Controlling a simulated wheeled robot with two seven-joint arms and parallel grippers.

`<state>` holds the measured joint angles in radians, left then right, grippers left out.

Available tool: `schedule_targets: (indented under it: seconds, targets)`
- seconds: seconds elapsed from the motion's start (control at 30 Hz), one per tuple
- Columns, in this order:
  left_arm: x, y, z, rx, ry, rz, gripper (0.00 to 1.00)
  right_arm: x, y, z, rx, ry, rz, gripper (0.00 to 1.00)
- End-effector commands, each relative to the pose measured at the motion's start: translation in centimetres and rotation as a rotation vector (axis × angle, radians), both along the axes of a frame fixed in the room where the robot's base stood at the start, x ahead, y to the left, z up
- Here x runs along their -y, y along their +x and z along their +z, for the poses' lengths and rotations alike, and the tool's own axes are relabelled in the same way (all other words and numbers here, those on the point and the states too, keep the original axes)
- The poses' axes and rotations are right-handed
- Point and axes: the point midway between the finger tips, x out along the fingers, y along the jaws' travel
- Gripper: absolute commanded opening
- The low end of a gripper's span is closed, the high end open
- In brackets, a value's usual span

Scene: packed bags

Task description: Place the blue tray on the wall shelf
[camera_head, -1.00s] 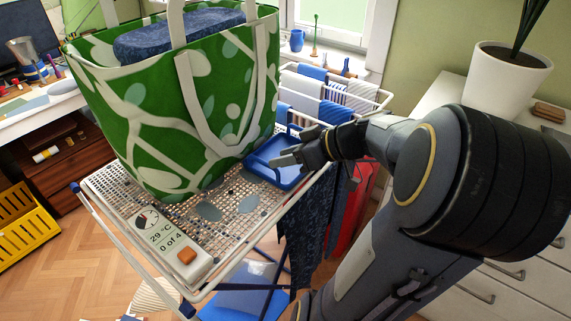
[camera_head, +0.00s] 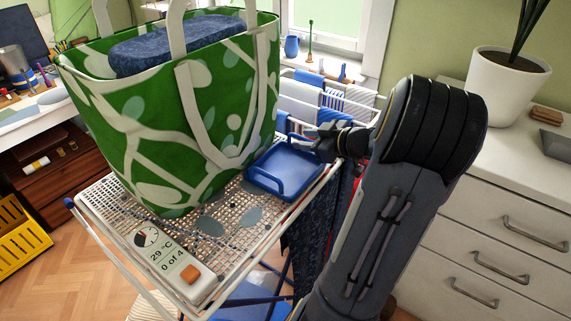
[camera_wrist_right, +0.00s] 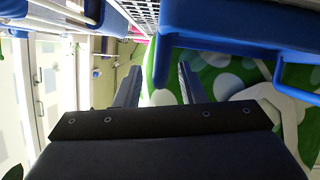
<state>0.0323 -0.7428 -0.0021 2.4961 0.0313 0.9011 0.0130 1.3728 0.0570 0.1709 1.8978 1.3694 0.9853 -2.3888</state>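The blue tray (camera_head: 285,168), with raised handles, lies on the white mesh top (camera_head: 112,203) of a folding stand, against the green bag. My right gripper (camera_head: 328,147) is at the tray's right back edge in the head view. In the right wrist view the fingers (camera_wrist_right: 158,78) are spread apart. The tray (camera_wrist_right: 225,22) fills the upper right there, its side reaching down between the fingertips in the picture. I cannot tell whether they touch it. The wall shelf cannot be made out. My left gripper is not in view.
A large green-and-white bag (camera_head: 160,125) holding a dark blue bundle (camera_head: 175,45) covers much of the stand. A white device (camera_head: 165,262) sits at the front corner. A drying rack (camera_head: 310,100) stands behind. A white drawer unit (camera_head: 500,215) with a potted plant (camera_head: 505,85) is right.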

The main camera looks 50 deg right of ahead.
Motion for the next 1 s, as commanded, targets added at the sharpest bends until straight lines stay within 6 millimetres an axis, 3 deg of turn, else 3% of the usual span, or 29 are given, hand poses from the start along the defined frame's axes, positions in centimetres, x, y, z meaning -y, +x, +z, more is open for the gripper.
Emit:
schedule_targets:
  seconds: [0.13, 0.37, 0.63, 1.0]
  targets:
    - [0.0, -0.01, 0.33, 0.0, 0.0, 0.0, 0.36, -0.07, 1.21, -0.48, 0.0, 0.001, 0.002, 0.36]
    - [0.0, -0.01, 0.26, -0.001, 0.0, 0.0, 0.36, -0.07, 1.31, -0.59, -0.001, -0.001, 0.0, 0.36]
    - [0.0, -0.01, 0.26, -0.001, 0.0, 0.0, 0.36, -0.08, 1.28, -0.58, -0.001, -0.001, 0.001, 0.01]
    - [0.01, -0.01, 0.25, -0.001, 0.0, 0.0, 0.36, -0.08, 1.27, -0.54, 0.0, -0.001, 0.001, 0.0]
